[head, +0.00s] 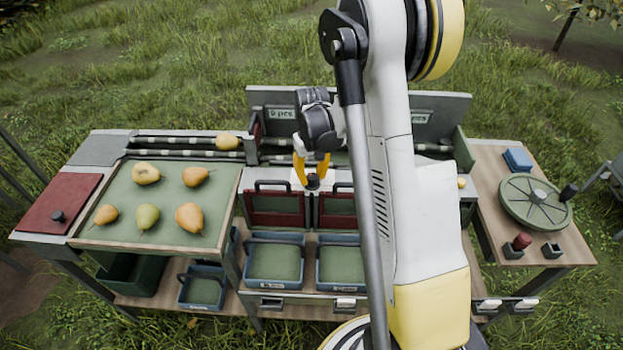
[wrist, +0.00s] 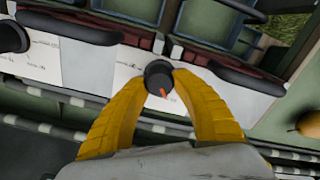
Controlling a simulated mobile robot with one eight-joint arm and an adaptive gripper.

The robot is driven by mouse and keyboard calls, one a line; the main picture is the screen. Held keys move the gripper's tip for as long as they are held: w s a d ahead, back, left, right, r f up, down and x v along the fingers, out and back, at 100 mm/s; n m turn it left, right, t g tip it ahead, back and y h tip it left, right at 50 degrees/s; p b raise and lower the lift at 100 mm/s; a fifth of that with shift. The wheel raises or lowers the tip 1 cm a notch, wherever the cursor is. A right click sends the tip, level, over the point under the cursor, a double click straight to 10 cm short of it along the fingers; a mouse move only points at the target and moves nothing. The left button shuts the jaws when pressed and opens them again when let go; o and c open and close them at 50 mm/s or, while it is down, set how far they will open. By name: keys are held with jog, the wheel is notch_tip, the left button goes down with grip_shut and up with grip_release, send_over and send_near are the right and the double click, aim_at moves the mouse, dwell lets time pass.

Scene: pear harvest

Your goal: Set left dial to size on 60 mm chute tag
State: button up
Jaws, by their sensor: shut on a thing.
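My gripper (head: 311,172) has its yellow fingers closed around a dark round dial (head: 313,183) on a white strip above the red-framed chutes. In the wrist view my gripper (wrist: 161,82) has one fingertip on each side of this dial (wrist: 158,68). Its orange pointer points toward the bottom of the wrist view, slightly right. A second dark dial (wrist: 12,37) sits at the left edge of the wrist view. The white strip (wrist: 85,62) carries small writing that I cannot read. I cannot read a 60 mm tag in either view.
Several pears lie on the green tray (head: 120,228) at left. Blue bins (head: 278,264) stand below the chutes. Raised dark handles (wrist: 70,28) flank the held dial. A "5 pcs" sign (head: 281,114) is behind. My arm hides the right chute area. A green turntable (head: 530,205) stands right.

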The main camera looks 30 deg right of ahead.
aim_at(312, 175)
jog(key=shift+m, duration=1.1)
jog(key=shift+b, duration=0.3)
jog(key=o, duration=1.2)
notch_tip(312, 175, up, 12)
